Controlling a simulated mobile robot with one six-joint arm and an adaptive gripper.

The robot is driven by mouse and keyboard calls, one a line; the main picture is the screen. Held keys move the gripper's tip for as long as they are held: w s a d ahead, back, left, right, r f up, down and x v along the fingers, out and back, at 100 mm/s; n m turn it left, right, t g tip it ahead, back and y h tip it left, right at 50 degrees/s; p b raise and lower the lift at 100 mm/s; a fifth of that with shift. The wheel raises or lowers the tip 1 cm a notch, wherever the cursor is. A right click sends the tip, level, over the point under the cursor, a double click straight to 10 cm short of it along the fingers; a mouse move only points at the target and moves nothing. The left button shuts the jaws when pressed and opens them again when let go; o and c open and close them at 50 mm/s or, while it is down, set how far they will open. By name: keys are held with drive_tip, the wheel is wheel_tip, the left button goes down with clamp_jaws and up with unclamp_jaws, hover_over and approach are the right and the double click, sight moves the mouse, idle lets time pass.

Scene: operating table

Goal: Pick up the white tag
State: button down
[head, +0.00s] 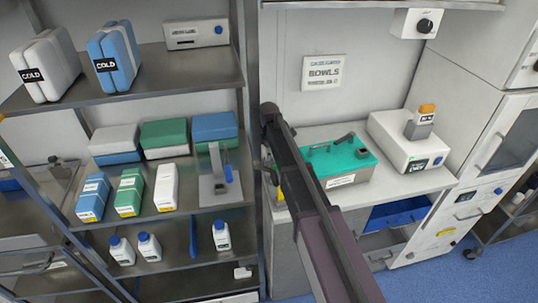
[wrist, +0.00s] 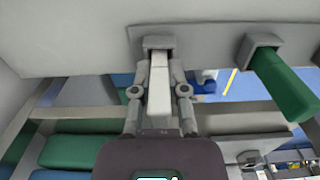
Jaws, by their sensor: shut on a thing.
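The white tag (wrist: 159,72) is a slim white bar in the wrist view, with its far end at a grey square holder (wrist: 159,43) on a pale panel (wrist: 215,45). My gripper (wrist: 159,88) has a finger on each side of the tag and is shut on it. Whether the tag's far end is still inside the holder or just in front of it, I cannot tell. In the head view my arm crosses the middle, and I cannot make out the tag or the fingers there.
A green bar (wrist: 288,85) sticks out of a second grey holder (wrist: 262,45) to the right. In the head view, shelves (head: 190,80) with bottles and boxes stand left. A counter (head: 405,182) with a teal-topped box (head: 340,160) and a white device (head: 405,140) stands right.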

drive_tip(key=shift+r, duration=0.1)
wheel_tip(320, 180, up, 10)
drive_tip(key=p, duration=1)
